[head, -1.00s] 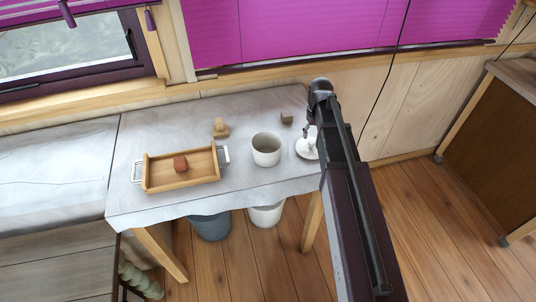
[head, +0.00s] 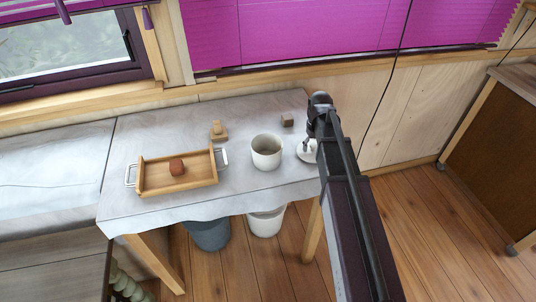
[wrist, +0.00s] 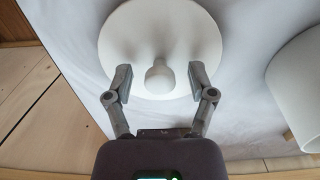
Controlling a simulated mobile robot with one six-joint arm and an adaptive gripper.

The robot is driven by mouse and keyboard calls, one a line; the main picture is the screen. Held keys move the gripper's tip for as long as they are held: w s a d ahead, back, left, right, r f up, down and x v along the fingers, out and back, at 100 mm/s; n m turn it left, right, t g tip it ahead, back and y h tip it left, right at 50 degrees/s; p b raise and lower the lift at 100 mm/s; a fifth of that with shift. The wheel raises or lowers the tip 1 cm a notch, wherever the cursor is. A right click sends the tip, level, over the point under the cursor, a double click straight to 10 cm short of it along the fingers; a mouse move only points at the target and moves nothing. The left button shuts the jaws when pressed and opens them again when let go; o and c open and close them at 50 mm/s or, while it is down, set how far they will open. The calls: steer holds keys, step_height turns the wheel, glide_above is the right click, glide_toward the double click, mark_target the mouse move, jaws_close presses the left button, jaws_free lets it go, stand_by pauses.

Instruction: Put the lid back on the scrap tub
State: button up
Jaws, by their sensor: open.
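The white round lid (head: 305,151) lies on the cloth-covered table, right of the white scrap tub (head: 267,153). The tub stands upright with its top open. In the wrist view the lid (wrist: 125,40) shows a round knob (wrist: 159,78) at its middle, and part of the tub (wrist: 300,90) is at the right edge. My gripper (wrist: 160,84) is open, with one finger on each side of the knob and a gap to it on both sides. In the head view my arm hides part of the lid.
A small wooden piece (head: 217,131) and a brown block (head: 287,120) stand behind. Two buckets are under the table (head: 240,105).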

steer(key=c, duration=0.9)
steer(key=shift+r, duration=0.1)
steer(key=shift+r+p, duration=2.95)
steer(key=shift+p, duration=0.1)
steer(key=shift+r, duration=0.1)
